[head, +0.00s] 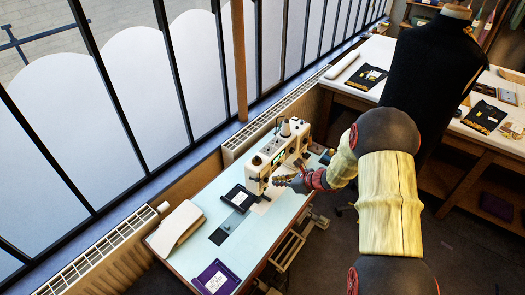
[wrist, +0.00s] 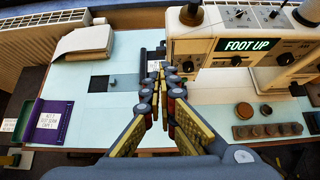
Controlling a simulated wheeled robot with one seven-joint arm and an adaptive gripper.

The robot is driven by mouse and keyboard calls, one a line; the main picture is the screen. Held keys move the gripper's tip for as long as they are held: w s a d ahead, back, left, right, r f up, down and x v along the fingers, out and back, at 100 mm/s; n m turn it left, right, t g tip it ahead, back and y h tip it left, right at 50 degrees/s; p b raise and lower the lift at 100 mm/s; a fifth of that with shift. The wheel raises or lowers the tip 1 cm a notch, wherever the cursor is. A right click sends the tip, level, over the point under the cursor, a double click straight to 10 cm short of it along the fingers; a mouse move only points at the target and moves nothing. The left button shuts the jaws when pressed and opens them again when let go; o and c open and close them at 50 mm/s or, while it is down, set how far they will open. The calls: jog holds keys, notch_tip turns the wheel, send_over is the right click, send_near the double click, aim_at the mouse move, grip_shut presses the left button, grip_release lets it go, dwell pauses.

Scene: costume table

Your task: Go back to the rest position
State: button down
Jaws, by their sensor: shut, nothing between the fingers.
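My gripper (wrist: 165,76) is shut and empty in the wrist view, its fingertips together above the pale blue table (wrist: 128,55), left of the sewing machine (wrist: 230,48). The machine's small screen reads "FOOT UP". In the head view my gripper (head: 279,180) is at the end of my outstretched arm, close to the front of the sewing machine (head: 280,155). I cannot tell whether it touches anything there.
A purple tray (wrist: 50,112) with a white card lies at the table's left. A cream folded bundle (wrist: 85,42) lies behind it. A dark tray (head: 240,197) sits left of the machine. A dark dress form (head: 430,75) stands behind my arm. Windows and a radiator line the left.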

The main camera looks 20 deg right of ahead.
jog(key=s+a+r+n+g+y+b, duration=0.1)
jog(key=s+a+n+g, duration=0.2)
jog(key=s+n, duration=0.35)
jog(key=s+a+r+n+g, duration=0.1)
jog(key=s+a+n+g, duration=0.3)
jog(key=s, duration=0.4)
jog(key=s+r+n+t+h+b, duration=0.2)
jog(key=s+r+n+b, duration=0.4)
jog(key=s+n, duration=0.3)
jog(key=s+r+n+t+h+b, duration=0.2)
jog(key=s+r+n+h+b, duration=0.3)
jog(key=s+r+n, duration=0.3)
jog(key=s+n+b, duration=0.1)
jog(key=s, duration=0.3)
jog(key=shift+s+a+r+b, duration=0.25)
jog(key=shift+a+r+b, duration=0.05)
jog(key=shift+r+b, duration=0.1)
